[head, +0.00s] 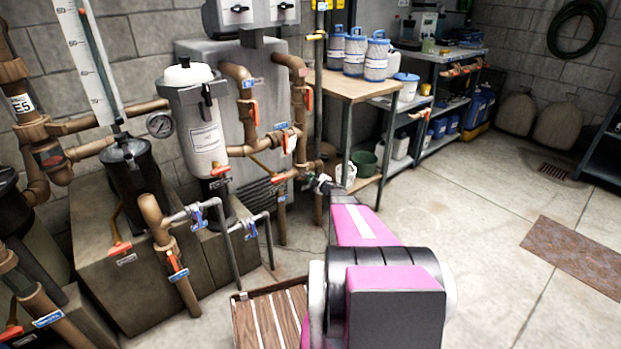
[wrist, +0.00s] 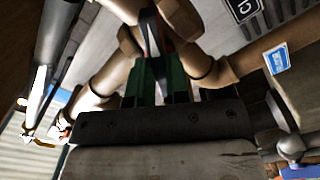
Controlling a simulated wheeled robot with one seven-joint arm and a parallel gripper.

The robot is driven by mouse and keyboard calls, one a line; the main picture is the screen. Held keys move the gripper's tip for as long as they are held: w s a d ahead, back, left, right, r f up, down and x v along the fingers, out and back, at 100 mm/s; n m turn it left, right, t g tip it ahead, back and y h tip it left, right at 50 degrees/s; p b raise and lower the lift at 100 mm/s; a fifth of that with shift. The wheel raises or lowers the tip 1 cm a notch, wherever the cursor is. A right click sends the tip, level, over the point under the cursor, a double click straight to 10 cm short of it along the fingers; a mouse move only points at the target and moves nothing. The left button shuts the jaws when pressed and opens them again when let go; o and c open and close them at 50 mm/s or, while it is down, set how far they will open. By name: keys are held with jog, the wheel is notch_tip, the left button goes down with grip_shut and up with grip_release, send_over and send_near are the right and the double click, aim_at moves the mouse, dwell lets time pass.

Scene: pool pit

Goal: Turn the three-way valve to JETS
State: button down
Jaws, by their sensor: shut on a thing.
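The three-way valve is a brown pipe junction; in the wrist view its pipe arms (wrist: 105,75) spread out behind my gripper. A narrow dark handle with a red edge (wrist: 152,32) stands between the fingers. My gripper (wrist: 155,72), with green-and-dark fingers, is shut on this handle. In the head view my gripper (head: 322,184) is small, at the low brown pipes in front of the grey cabinet, and the held handle is hidden there. I cannot read a JETS label in either view.
Other orange-handled valves (head: 253,111) are close by on brown pipes. A white filter canister (head: 200,130) stands left of my gripper. A workbench (head: 355,86) with blue-lidded tubs is behind to the right. A slatted wooden board (head: 268,320) lies low in front.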

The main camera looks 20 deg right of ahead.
jog(key=n, duration=0.7)
jog(key=c, duration=1)
grip_release()
jog(key=shift+s, duration=0.1)
jog(key=v, duration=0.7)
